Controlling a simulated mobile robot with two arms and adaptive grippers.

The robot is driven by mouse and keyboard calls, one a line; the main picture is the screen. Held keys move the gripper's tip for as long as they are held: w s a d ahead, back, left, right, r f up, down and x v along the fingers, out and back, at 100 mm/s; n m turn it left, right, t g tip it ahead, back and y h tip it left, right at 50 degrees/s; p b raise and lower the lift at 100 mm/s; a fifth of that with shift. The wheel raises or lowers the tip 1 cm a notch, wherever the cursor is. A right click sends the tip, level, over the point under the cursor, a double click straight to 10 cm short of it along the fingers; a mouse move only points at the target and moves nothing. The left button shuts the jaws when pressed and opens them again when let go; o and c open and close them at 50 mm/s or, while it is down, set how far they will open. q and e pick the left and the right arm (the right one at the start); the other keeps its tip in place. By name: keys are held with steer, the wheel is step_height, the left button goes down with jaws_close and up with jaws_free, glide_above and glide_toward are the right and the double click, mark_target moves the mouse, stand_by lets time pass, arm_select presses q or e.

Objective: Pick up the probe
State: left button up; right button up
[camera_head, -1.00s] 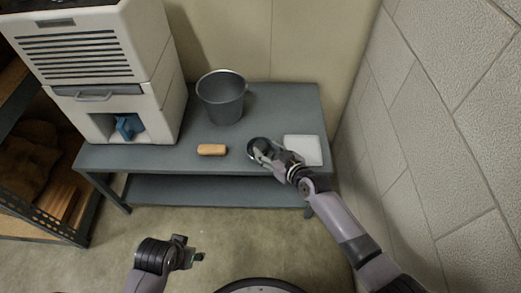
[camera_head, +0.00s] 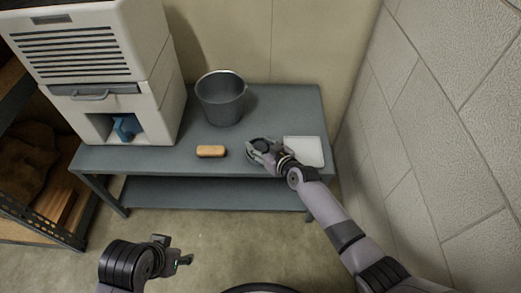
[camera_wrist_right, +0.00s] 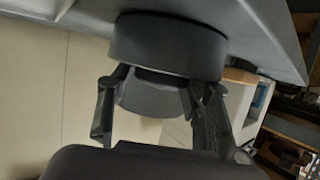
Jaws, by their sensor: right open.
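No thing here is plainly marked as the probe. A dark round piece (camera_head: 263,145) stands on the table near its front edge. In the right wrist view this dark piece (camera_wrist_right: 167,45) has a wide disc and a narrower round part. My right gripper (camera_head: 257,152) is open at it. In the wrist view the fingers of the right gripper (camera_wrist_right: 155,108) stand on either side of the narrower part, with a gap visible at the left finger; contact at the right finger is unclear. My left gripper (camera_head: 175,252) hangs low in front of the table, apart from everything; its opening is unclear.
The grey table (camera_head: 250,100) holds a dark bucket (camera_head: 222,105), an orange-tan block (camera_head: 211,151), a white flat tray (camera_head: 304,151) beside my right gripper, and a large white machine (camera_head: 120,75). A block wall (camera_head: 430,120) closes the right side. A shelf (camera_head: 35,205) stands left.

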steer(key=shift+c, duration=0.5)
steer(key=c, duration=0.9)
steer(key=shift+o, duration=0.2)
steer(key=shift+r, duration=0.1)
